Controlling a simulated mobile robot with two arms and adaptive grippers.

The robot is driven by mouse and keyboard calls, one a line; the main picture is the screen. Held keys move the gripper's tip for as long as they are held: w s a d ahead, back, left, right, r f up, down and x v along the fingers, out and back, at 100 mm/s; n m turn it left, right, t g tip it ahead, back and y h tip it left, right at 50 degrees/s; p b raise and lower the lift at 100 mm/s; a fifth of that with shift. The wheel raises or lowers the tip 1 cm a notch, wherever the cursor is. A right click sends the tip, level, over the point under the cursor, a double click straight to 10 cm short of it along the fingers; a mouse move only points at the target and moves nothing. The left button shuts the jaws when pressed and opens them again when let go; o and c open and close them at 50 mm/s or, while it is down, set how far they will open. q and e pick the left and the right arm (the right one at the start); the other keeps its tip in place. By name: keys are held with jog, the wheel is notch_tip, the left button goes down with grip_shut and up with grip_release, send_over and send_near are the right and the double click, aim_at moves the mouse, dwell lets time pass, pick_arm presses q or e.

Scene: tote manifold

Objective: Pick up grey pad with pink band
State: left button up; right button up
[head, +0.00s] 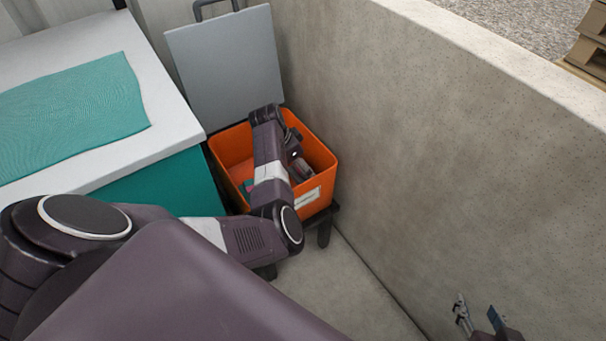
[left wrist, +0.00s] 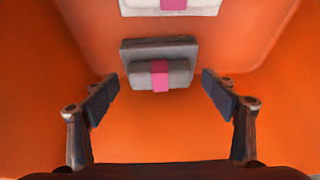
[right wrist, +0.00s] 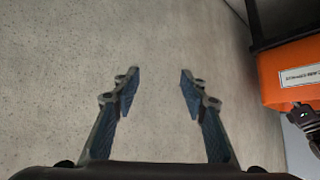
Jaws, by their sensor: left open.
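The grey pad with a pink band (left wrist: 178,72) lies in the orange tote, centred ahead of my left gripper in the left wrist view. My left gripper (left wrist: 160,96) is open, with one finger to each side and below the pad in the picture; nothing is between the fingertips. I cannot tell how far the pad lies below them. In the head view my left arm reaches down into the orange tote (head: 316,198) and hides much of its inside. My right gripper (head: 478,312) is at the lower right of the head view; its fingers are apart and empty in the right wrist view (right wrist: 160,88).
A paler pad with a pink band (left wrist: 204,6) lies beyond the grey one. A grey panel (head: 225,65) stands behind the tote. A concrete wall (head: 420,140) rises close on the right. A white-topped table (head: 160,125) with a teal mat (head: 75,110) is left.

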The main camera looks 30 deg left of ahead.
pick_arm(q)
jog(key=c, duration=1.2)
jog(key=shift+r, duration=0.1)
jog(key=shift+c, duration=0.2)
notch_tip(320, 180, up, 6)
jog(key=shift+f+p, duration=0.1)
jog(key=shift+p, duration=1.15)
pick_arm(e)
jog(key=s+d+f+g+h+p, duration=0.1)
jog(key=s+d+g, duration=0.15)
jog(key=s, duration=0.35)
jog(key=s+d+f+g+p, duration=0.1)
jog(key=s+f+g, duration=0.15)
jog(key=s, duration=0.35)
pick_arm(q)
notch_tip(320, 180, up, 14)
jog(key=p, duration=0.2)
pick_arm(e)
notch_tip(320, 180, down, 8)
jog(key=w+g, duration=0.1)
jog(key=shift+w, duration=0.3)
jog(key=shift+a, duration=0.1)
